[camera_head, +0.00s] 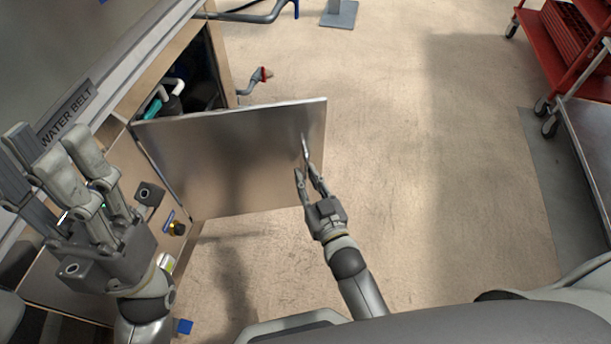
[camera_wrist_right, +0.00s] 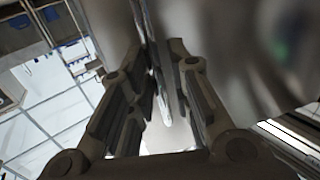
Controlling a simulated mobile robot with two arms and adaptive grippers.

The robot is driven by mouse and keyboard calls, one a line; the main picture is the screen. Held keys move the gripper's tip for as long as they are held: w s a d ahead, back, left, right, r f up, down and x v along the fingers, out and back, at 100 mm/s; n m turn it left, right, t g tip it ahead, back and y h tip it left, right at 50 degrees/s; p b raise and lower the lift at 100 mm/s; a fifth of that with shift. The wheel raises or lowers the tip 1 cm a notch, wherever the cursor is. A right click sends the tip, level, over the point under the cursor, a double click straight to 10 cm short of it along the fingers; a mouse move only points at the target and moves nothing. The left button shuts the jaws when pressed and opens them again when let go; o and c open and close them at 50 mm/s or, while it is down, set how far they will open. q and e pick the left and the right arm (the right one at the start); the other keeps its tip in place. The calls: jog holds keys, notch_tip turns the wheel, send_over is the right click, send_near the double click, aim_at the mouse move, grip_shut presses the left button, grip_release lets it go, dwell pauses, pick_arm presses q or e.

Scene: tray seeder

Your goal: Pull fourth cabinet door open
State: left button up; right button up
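The metal cabinet door (camera_head: 235,150) stands swung out from the cabinet under the water belt panel, with the dark opening (camera_head: 195,80) showing behind it. A thin upright handle (camera_head: 304,150) sits near the door's free edge. My right gripper (camera_head: 308,178) is at this handle, its fingers on both sides of the handle's lower part. In the right wrist view, the handle (camera_wrist_right: 158,85) runs between the converging fingers (camera_wrist_right: 155,58), which appear shut on it. My left gripper (camera_head: 62,160) is raised in front of the cabinet at left, fingers spread and empty.
Inside the cabinet are dark parts and a teal-and-white pipe (camera_head: 155,103). A red-tipped fitting (camera_head: 262,76) sticks out beyond the door. A red cart (camera_head: 550,45) stands at upper right. The floor (camera_head: 440,170) between is clear.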

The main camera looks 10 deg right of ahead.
jog(key=s+d, duration=0.1)
jog(key=s, duration=1)
jog(key=shift+d, duration=0.25)
